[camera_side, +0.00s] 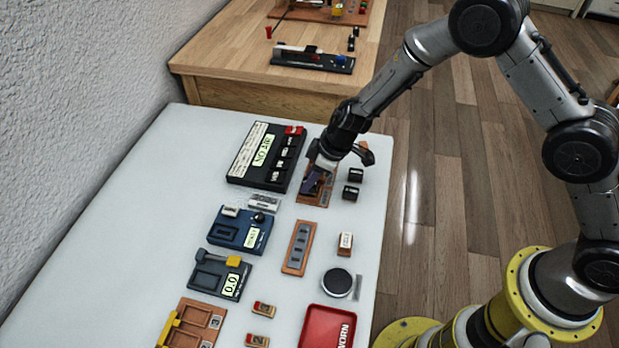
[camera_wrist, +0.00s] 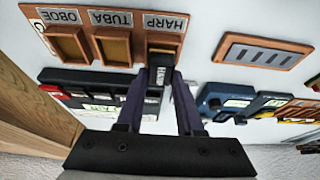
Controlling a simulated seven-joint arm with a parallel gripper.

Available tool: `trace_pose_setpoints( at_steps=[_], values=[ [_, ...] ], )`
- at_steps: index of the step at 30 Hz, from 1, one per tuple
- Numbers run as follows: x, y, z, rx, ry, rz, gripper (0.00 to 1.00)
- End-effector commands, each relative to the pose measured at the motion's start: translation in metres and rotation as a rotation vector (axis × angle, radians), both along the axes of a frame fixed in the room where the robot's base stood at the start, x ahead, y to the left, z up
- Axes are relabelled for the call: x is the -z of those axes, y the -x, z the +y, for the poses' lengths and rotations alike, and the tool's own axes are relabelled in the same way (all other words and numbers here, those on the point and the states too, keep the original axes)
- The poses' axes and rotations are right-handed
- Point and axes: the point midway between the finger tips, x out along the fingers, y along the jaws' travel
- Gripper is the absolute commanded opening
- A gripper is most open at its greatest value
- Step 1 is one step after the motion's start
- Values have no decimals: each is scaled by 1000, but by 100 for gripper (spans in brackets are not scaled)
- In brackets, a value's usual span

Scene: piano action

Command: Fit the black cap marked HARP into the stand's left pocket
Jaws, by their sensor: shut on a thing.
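The stand is a wooden block with three pockets in the wrist view (camera_wrist: 120,22), its plates reading OBOE, TUBA and HARP upside down. In the side view it (camera_side: 309,200) lies partly under my gripper (camera_side: 322,172). My gripper (camera_wrist: 160,82) is shut on the black cap marked HARP (camera_wrist: 157,77). The cap is at the near edge of the HARP pocket (camera_wrist: 163,40), which is on the right in the wrist view. The cap covers the pocket's lower part, and I cannot tell whether it has entered. The OBOE and TUBA pockets look empty.
Two black caps (camera_side: 355,175) stand right of the stand. A black device with a display (camera_side: 265,155) is close on its left. A slotted wooden block (camera_side: 299,247), a blue device (camera_side: 240,230), a dark disc (camera_side: 337,282) and a red WORN tray (camera_side: 328,328) lie nearer.

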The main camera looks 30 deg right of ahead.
Motion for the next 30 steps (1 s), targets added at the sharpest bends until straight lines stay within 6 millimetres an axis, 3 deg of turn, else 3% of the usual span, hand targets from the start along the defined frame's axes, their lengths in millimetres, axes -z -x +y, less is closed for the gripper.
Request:
trace_pose_setpoints(
  at_steps=[30],
  values=[
    [7, 0, 0, 1, 0, 0, 0]
  ],
)
